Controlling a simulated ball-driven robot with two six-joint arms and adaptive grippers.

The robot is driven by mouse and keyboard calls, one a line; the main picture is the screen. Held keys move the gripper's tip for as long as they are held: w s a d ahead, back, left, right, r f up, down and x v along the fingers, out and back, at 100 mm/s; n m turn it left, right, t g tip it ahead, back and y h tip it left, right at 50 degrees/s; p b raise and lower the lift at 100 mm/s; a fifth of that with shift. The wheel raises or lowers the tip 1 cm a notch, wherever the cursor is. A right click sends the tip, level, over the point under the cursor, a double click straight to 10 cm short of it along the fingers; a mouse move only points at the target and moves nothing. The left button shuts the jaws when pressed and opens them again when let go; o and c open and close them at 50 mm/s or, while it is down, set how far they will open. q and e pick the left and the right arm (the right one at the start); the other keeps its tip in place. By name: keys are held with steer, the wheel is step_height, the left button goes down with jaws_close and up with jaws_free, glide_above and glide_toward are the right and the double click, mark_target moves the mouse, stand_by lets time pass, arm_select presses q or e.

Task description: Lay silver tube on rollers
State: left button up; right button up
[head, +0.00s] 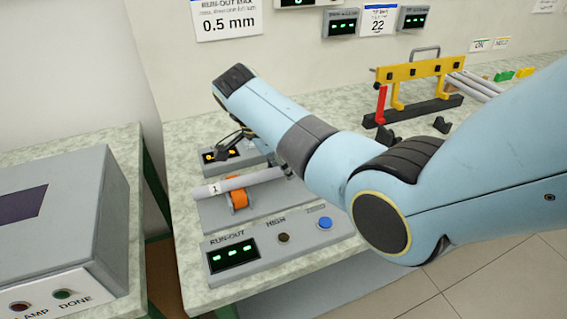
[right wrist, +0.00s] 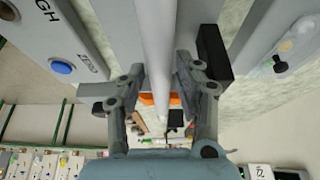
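The silver tube (head: 250,180), with a label "1" near its left end, lies level across the orange rollers (head: 238,198) of the run-out stand. In the right wrist view the tube (right wrist: 152,40) runs lengthwise between my fingers, with orange roller edges (right wrist: 147,99) showing on both sides beneath it. My right gripper (right wrist: 160,70) is over the tube, its fingers apart on either side and looking open. In the head view my forearm hides most of this gripper and the tube's right end. My left gripper is not in view.
The run-out panel (head: 232,256) with a blue button (head: 325,223) stands in front of the rollers. A small amber display (head: 209,156) is behind them. A yellow rack (head: 420,70) with more rods (head: 470,86) stands back right. A grey box (head: 60,220) is at left.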

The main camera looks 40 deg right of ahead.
steer(key=shift+r, duration=0.15)
steer(key=v, duration=1.2)
steer(key=shift+s, duration=0.1)
